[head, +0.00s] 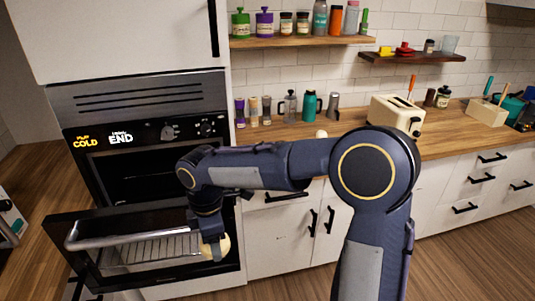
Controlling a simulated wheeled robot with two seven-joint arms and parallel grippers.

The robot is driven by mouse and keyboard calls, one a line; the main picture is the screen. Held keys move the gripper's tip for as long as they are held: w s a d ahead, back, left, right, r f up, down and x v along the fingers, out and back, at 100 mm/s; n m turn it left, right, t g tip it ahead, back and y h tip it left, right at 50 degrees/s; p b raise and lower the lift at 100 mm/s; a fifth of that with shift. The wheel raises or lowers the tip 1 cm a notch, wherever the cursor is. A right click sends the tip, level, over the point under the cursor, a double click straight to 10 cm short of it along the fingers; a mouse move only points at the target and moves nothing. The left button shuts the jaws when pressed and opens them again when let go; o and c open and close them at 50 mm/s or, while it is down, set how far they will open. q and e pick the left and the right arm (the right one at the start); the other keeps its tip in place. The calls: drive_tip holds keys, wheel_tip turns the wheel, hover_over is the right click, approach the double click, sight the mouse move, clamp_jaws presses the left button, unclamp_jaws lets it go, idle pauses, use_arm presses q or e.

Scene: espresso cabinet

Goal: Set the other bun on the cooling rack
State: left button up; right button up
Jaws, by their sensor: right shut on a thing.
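My right arm crosses the view, and its gripper (213,250) points down over the open oven door. It is shut on a pale round bun (222,245), which shows partly beside the fingers. A small pale rounded thing (321,134) peeks above my arm on the counter; I cannot tell whether it is a bun. I cannot make out a cooling rack on the counter, and my arm hides part of it. My left gripper is not in view.
The oven door (165,283) is folded down, with a wire oven rack (150,250) at it. The wooden counter (465,128) carries a toaster (396,115), a teal flask (309,105) and grinders. Shelves with jars hang above. White drawers line the front.

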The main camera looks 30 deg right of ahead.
drive_tip(key=d+f+m, duration=0.6)
drive_tip(key=f+m, duration=0.4)
drive_tip(key=m, duration=0.5)
drive_tip(key=shift+f+m, duration=0.3)
drive_tip(key=shift+f, duration=0.1)
